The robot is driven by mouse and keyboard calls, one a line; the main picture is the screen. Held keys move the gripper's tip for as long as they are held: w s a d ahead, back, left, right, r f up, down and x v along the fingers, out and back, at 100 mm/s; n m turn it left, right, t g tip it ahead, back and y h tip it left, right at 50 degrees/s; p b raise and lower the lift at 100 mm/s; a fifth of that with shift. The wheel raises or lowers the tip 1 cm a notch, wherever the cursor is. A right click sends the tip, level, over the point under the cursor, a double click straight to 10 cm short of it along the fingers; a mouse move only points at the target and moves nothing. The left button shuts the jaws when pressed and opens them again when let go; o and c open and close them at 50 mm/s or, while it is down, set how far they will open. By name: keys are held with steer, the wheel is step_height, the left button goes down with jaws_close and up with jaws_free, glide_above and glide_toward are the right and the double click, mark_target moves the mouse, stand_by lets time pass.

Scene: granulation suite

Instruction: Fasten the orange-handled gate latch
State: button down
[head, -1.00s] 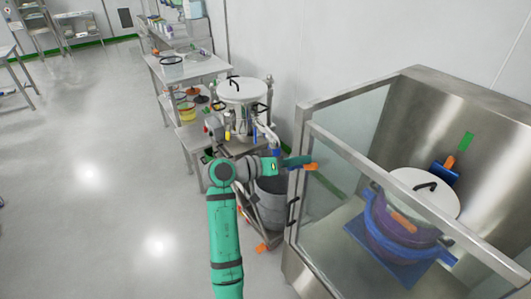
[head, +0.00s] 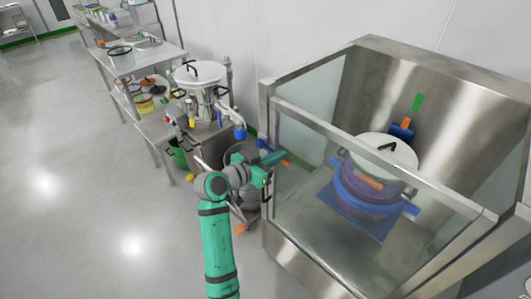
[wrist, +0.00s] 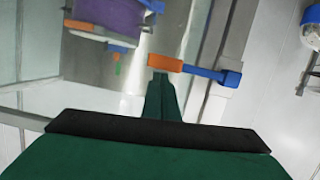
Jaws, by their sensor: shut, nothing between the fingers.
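The gate latch has an orange handle (wrist: 165,63) on a blue arm (wrist: 212,74), which meets a steel post at right in the wrist view. In the head view a bit of the orange handle (head: 287,162) shows just past my gripper. My gripper (head: 281,157) is shut and empty at the left front corner of the steel booth. In the wrist view its green fingers (wrist: 160,76) end right at the orange handle; I cannot tell whether they touch. The glass gate (head: 345,175) in its steel frame spans the booth front. My gripper hides part of the latch in the head view.
Inside the booth stands a white-lidded vessel (head: 385,150) with purple and blue bands on a blue mat (head: 345,217). Left of the booth are a grey bin (head: 240,152), a lidded steel vessel (head: 197,75) and shelves. The floor at left is clear.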

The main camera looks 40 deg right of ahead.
steer(key=shift+s+f, duration=0.15)
steer(key=shift+f, duration=0.35)
step_height(320, 180, up, 5)
steer(key=shift+f, duration=0.1)
steer(key=v, duration=1)
stand_by(0.5)
